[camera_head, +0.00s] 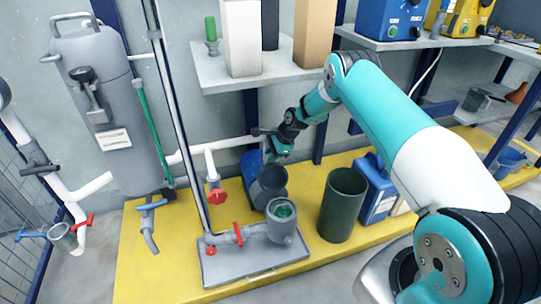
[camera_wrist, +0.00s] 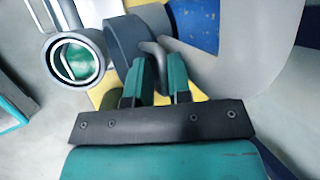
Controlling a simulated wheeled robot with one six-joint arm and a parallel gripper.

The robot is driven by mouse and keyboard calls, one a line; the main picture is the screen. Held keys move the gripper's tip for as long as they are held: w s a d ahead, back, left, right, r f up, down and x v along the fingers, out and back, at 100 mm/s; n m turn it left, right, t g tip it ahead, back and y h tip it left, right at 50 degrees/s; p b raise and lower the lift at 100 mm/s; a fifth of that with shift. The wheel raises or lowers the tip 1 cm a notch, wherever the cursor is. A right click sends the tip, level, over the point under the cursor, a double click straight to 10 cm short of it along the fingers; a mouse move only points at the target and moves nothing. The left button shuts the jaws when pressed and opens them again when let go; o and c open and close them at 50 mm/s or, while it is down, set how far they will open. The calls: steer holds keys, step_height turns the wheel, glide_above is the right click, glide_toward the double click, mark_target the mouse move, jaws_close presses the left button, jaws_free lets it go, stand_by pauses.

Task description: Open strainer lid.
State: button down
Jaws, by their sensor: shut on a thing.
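The strainer (camera_head: 282,232) is a grey upright body low on the yellow platform; its round mouth is uncovered and shows green inside. In the wrist view the strainer's open mouth (camera_wrist: 101,62) is at upper left. The dark grey strainer lid (camera_head: 269,186) stands swung up, tilted, behind and left of the mouth. In the wrist view the lid (camera_wrist: 118,42) is a dark round rim beside the mouth. My gripper (camera_head: 272,155) is above the lid; in the wrist view its green fingers (camera_wrist: 157,72) are shut on the lid's grey handle (camera_wrist: 155,47). The hinge is not clear.
A dark green bin (camera_head: 342,205) and a blue can (camera_head: 377,190) stand right of the strainer. Red-handled valves (camera_head: 216,195) and a vertical pipe are to its left. A shelf (camera_head: 215,78) with boxes is above. Yellow platform is bare at front left.

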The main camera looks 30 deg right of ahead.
steer(key=shift+d+f, duration=0.1)
steer(key=shift+d, duration=0.2)
steer(key=c, duration=1.2)
jaws_free()
steer(key=shift+s+r, duration=0.1)
steer(key=shift+r, duration=0.15)
steer(key=s+d+p, duration=0.1)
steer(key=s+d, duration=0.1)
steer(key=d, duration=0.1)
steer(key=s+d+p, duration=0.1)
steer(key=s+d, duration=0.2)
steer(key=s+d+p, duration=0.1)
steer(key=s+d, duration=0.2)
steer(key=shift+s+d+r, duration=0.1)
steer(key=shift+s+r, duration=0.1)
steer(key=shift+r, duration=0.1)
